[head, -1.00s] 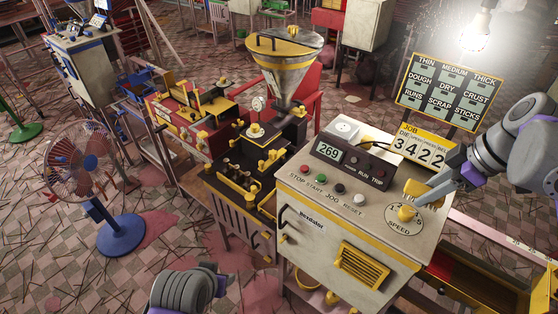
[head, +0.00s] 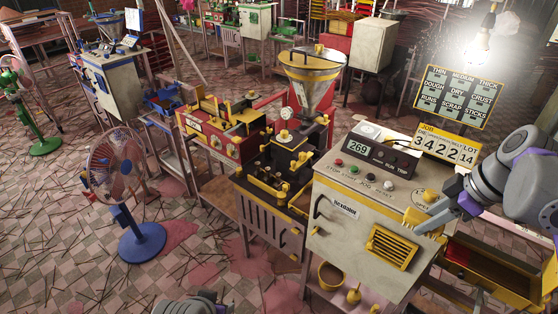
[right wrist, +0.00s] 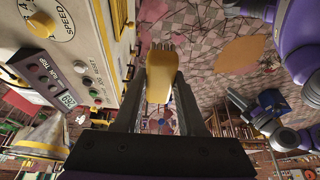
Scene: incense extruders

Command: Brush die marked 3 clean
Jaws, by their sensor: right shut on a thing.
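My right gripper (head: 441,216) is shut on a yellow brush-like tool (head: 418,222), beside the right edge of the control cabinet (head: 345,239). In the right wrist view the yellow tool (right wrist: 160,75) sits between the two fingers (right wrist: 160,95), with short grey bristles or prongs at its far end. No die marked 3 can be made out. The extruder (head: 284,158) stands left of the cabinet, with dark fittings and yellow parts on its front. The job board (head: 448,145) reads 3, 4, 22, 14, with a die label above.
The cabinet top carries a display box (head: 378,157), buttons and a speed dial. A blue fan (head: 120,180) stands at the left. A wooden tray (head: 495,270) lies at the lower right. Sticks litter the tiled floor. A lit bulb (head: 481,48) hangs at the upper right.

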